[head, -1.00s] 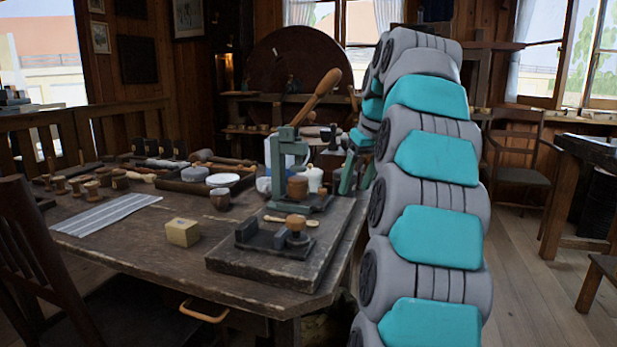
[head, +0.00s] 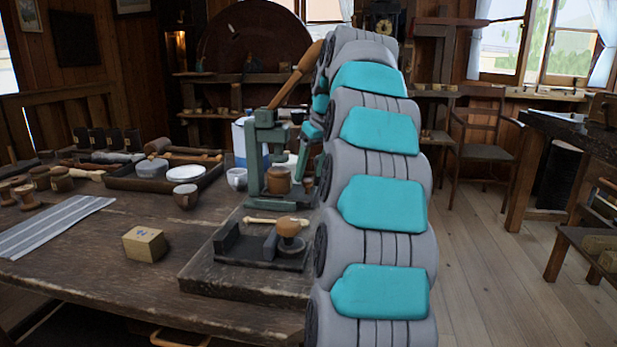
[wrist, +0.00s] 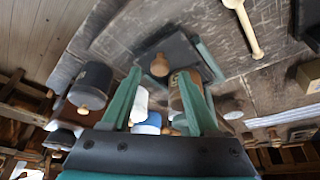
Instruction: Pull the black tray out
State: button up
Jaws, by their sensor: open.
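The dark tray (head: 128,184), which looks like the black tray, lies flat on the workbench in the head view, left of the green press. It holds a grey disc (head: 152,168) and a white disc (head: 186,173). My gripper is mostly hidden behind my arm in the head view, to the right of the press and well apart from the tray. In the wrist view my gripper (wrist: 160,73) is open, with two green fingers and nothing held. A small wooden knob (wrist: 160,65) shows beyond the gap. I cannot pick out the tray in the wrist view.
The green press (head: 254,160) with its wooden lever stands between the tray and my arm. A dark board (head: 215,282) bearing a small fixture lies in front of it. A yellowish block (head: 145,244) and a striped cloth (head: 50,228) lie left.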

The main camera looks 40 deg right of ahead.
jog(key=shift+x, duration=1.1)
grip_shut()
dwell(0.8)
